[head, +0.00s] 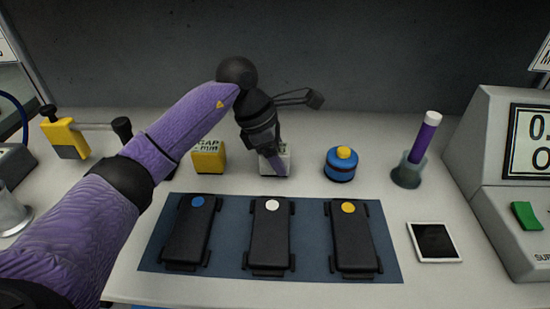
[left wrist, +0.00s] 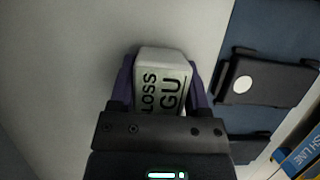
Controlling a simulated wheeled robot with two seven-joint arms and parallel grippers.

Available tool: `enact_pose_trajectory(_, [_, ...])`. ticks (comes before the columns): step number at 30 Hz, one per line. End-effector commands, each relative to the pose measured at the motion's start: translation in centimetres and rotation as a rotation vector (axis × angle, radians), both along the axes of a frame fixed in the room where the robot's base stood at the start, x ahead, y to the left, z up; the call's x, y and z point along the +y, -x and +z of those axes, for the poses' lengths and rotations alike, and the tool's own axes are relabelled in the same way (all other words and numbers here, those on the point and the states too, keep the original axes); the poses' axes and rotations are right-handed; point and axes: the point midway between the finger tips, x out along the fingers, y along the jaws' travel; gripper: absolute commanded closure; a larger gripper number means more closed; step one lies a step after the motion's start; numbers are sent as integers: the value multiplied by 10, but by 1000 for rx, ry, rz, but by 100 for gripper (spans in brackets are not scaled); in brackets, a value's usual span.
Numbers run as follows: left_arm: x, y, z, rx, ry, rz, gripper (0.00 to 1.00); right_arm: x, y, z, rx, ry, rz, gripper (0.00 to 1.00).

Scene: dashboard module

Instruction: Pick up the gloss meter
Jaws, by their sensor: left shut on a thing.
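The gloss meter is a small white block with dark "LOSS" and "GU" lettering, seen in the left wrist view (left wrist: 163,67). In the head view the gloss meter (head: 283,167) stands on the bench behind the blue mat, partly hidden by my left gripper (head: 270,164). My left gripper comes down from above and is shut on it, with one purple finger along each side in the left wrist view. I cannot tell whether the meter is clear of the bench. My right gripper is not in view.
A yellow gap gauge (head: 209,158) stands just left, and a blue-yellow round device (head: 341,164) to the right. The blue mat (head: 314,260) in front carries three black modules. A purple tube stands in a holder (head: 407,174). A display console (head: 492,165) is at far right.

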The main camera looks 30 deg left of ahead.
Motion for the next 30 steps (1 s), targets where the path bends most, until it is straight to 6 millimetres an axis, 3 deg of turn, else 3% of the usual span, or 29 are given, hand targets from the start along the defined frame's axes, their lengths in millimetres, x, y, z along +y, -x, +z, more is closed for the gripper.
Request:
enact_pose_trajectory(11, [0, 0, 5, -2, 0, 1, 100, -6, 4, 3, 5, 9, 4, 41])
enact_pose_trajectory(18, [0, 0, 43, -5, 0, 1, 100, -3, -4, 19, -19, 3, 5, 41])
enact_pose_trajectory(23, [-13, 30, 37, -1, -5, -4, 100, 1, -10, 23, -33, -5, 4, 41])
enact_pose_trajectory(30, [-45, 96, 37, 1, -3, -4, 100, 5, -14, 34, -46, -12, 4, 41])
